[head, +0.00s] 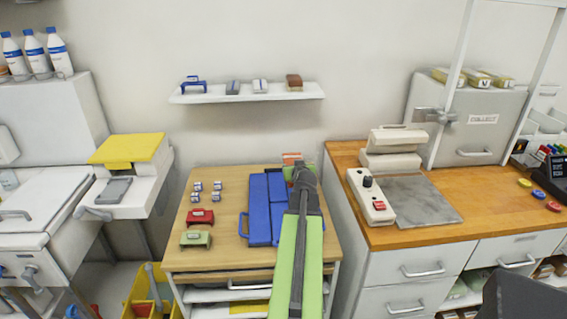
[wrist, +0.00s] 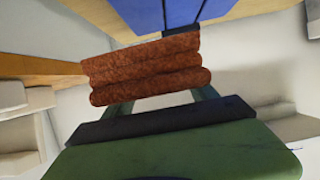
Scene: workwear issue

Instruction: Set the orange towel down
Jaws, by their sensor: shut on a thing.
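The orange towel (wrist: 145,70) is a folded, rust-orange stack of thick layers in the wrist view. My gripper (wrist: 155,100) is shut on it, with a finger on either side. In the head view the orange towel (head: 291,157) shows just past the tip of my gripper (head: 301,172), at the back of the wooden-topped table (head: 225,245). The arm hides part of it. I cannot tell whether the towel touches the table or is held above it.
A blue case-like item (head: 257,208) lies left of my arm. Small white-and-blue items (head: 205,190), a red item (head: 200,217) and a green item (head: 195,239) stand further left. A wall shelf (head: 248,94) hangs above. A wooden counter with a control box (head: 370,195) is at right.

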